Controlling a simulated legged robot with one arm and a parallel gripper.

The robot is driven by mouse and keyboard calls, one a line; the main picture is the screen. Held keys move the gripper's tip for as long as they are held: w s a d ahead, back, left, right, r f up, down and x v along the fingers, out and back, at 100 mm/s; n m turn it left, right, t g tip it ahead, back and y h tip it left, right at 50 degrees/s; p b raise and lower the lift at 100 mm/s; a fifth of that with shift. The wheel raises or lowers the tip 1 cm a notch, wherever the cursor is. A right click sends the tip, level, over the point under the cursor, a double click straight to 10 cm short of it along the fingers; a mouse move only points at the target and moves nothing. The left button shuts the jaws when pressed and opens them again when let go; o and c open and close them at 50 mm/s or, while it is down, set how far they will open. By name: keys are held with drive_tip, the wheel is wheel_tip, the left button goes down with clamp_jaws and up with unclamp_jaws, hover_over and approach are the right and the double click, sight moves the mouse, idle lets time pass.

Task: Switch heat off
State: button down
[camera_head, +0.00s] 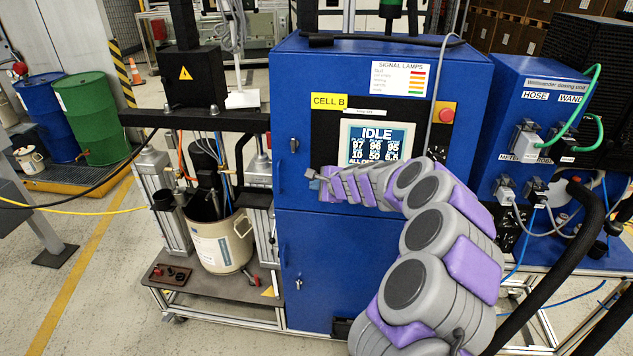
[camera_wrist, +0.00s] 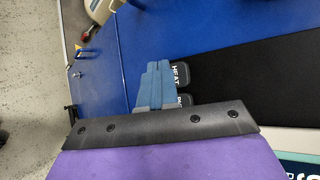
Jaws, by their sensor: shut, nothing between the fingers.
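The blue control cabinet (camera_head: 300,95) stands in the middle of the head view. Its black panel shows in the wrist view (camera_wrist: 245,65). A dark label reading HEAT (camera_wrist: 181,75) lies just right of my fingertips in the wrist view. A second label starting with PU (camera_wrist: 184,100) is below it, partly covered. The heat switch itself is not distinguishable; my fingers may hide it. Contact cannot be told.
The screen (camera_head: 377,145) reads IDLE. A red button (camera_head: 446,115) is to its right. A beige drum (camera_head: 222,240) stands left of the cabinet under the pump frame. The hose and wand box (camera_head: 535,90) is at the right.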

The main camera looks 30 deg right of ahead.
drive_tip(key=s+a, duration=0.2)
drive_tip(key=s+r, duration=0.1)
drive_tip(key=s, duration=0.1)
drive_tip(key=shift+a, duration=0.4)
idle(0.6)
